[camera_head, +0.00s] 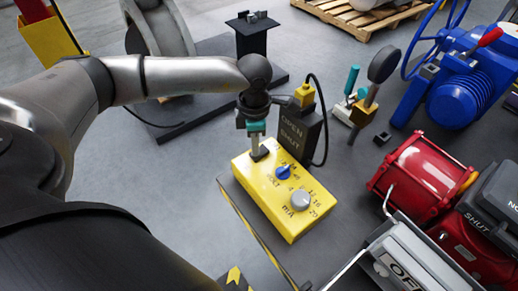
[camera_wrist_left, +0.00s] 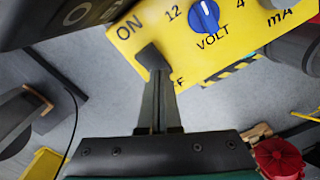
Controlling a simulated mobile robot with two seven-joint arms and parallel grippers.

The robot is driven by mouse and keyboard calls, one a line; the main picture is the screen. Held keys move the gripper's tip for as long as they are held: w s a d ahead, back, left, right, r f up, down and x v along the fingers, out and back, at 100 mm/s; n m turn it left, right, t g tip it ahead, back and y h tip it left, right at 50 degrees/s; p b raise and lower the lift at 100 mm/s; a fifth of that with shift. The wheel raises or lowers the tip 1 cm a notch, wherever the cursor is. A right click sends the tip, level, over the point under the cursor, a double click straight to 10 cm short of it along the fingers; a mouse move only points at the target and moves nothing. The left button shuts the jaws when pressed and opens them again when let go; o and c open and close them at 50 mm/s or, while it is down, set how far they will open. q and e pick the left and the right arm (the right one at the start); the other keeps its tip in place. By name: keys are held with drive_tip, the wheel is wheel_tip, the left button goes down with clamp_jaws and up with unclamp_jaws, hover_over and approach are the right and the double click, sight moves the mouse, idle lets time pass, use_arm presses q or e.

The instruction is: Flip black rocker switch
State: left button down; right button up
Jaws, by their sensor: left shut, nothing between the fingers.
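The yellow box (camera_head: 284,206) stands on the floor at the centre of the head view. The black rocker switch (camera_head: 260,153) is at its far left end. In the left wrist view the switch (camera_wrist_left: 152,57) sits between the ON label and a partly hidden label ending in F. My left gripper (camera_head: 256,139) reaches down from above to the switch. Its fingers are closed together with nothing between them. In the wrist view the fingertips (camera_wrist_left: 157,76) overlap the switch's lower edge; I cannot tell whether they touch it. My right gripper is not in view.
Blue (camera_head: 284,172) and grey (camera_head: 301,201) knobs stand up from the box's top. A dark OPEN/SHUT block (camera_head: 299,133) with a cable stands close behind the gripper. Red machinery (camera_head: 425,176) is to the right, and a blue valve actuator (camera_head: 462,88) stands farther back.

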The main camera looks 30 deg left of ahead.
use_arm(q)
wheel_tip(320, 180, up, 6)
drive_tip(key=p, duration=0.4)
drive_tip(key=shift+r, duration=0.1)
idle(0.5)
